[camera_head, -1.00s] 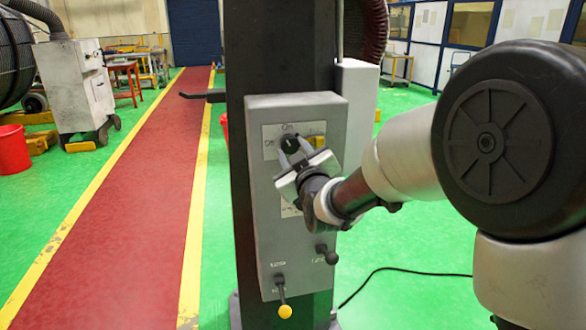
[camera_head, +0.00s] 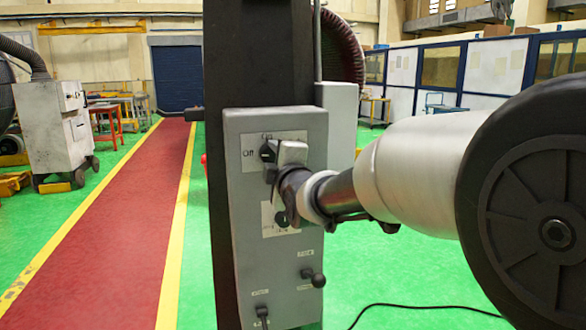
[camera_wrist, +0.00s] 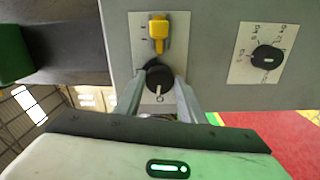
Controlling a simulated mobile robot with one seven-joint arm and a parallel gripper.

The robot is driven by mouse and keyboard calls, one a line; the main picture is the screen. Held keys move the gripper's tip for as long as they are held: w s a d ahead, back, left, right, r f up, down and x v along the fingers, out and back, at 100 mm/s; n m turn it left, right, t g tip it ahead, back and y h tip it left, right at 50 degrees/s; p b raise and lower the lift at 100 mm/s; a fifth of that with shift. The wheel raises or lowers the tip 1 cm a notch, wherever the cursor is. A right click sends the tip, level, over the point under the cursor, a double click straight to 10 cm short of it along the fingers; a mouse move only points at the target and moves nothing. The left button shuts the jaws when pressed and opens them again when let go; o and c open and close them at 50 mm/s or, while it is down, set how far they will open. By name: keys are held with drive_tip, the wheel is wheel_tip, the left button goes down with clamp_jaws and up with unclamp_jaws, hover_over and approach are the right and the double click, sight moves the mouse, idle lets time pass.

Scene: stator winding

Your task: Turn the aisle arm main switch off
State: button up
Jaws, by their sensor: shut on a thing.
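The main switch is a black rotary knob (camera_head: 268,151) on a pale plate on the grey control box (camera_head: 240,195). "Off" is printed to its left and "On" above it. In the wrist view the knob (camera_wrist: 159,76) sits between the two fingers of my gripper (camera_wrist: 159,84), which is shut on it. Its white line points down in that view, toward a round mark at the plate's lower edge. In the head view my gripper (camera_head: 280,158) covers the knob's right side and part of the plate.
A yellow part (camera_wrist: 158,33) sits beside the knob in the wrist view. A second black knob (camera_wrist: 267,58) is on another plate, below the switch in the head view. Lower on the box are a black-ball lever (camera_head: 313,279) and another lever (camera_head: 262,314). The red aisle (camera_head: 120,220) is clear.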

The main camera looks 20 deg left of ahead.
drive_tip(key=shift+n+b, duration=0.4)
drive_tip(key=shift+n, duration=0.4)
drive_tip(key=o, duration=1.1)
drive_tip(key=shift+c, duration=0.2)
drive_tip(key=v, duration=1.7)
drive_tip(key=shift+s+p, duration=0.25)
drive_tip(key=shift+p, duration=0.05)
